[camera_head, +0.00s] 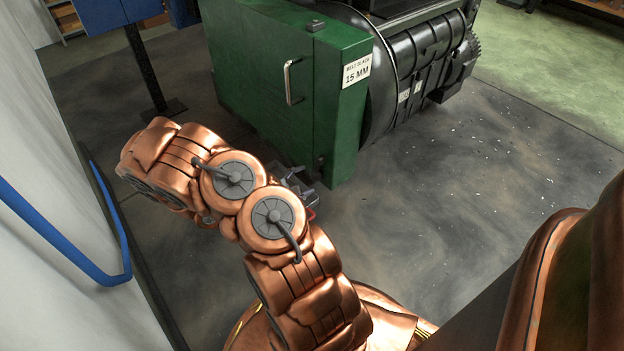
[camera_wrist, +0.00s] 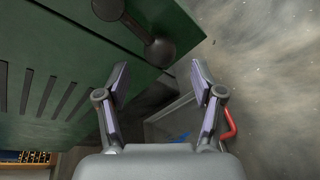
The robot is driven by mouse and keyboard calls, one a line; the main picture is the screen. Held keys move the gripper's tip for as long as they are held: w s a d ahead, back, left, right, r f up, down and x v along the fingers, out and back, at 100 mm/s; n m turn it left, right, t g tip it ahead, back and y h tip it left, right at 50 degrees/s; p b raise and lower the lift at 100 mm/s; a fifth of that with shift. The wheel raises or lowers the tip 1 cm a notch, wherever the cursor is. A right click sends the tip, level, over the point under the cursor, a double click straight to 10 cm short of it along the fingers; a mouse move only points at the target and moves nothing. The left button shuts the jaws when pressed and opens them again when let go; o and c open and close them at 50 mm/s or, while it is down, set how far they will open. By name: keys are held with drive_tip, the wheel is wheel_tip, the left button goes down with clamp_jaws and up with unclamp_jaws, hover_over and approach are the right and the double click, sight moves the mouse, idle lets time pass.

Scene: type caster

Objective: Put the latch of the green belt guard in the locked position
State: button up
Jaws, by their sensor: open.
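The green belt guard (camera_head: 275,75) is a box with a silver handle (camera_head: 289,82) on its door and a "BELT SLACK 15 MM" label. In the wrist view its green surface with dark slots (camera_wrist: 60,60) fills the upper left. A dark grey lever with rounded ends (camera_wrist: 134,27), apparently the latch, lies slanted on that surface. My gripper (camera_wrist: 160,72) is open and empty, its fingers apart. The lever is ahead of the fingertips, slightly left of centre, and not between them. In the head view my gripper (camera_head: 297,185) is mostly hidden behind my arm, near the guard's lower front edge.
Black machinery (camera_head: 425,60) stands behind and right of the guard. A blue rail (camera_head: 75,250) runs along the white wall at left. A blue panel on a dark post (camera_head: 145,70) stands at the upper left.

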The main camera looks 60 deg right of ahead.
sight(312, 177)
drive_tip(key=shift+b+x, duration=0.6)
drive_tip(key=shift+x, duration=1.55)
clamp_jaws()
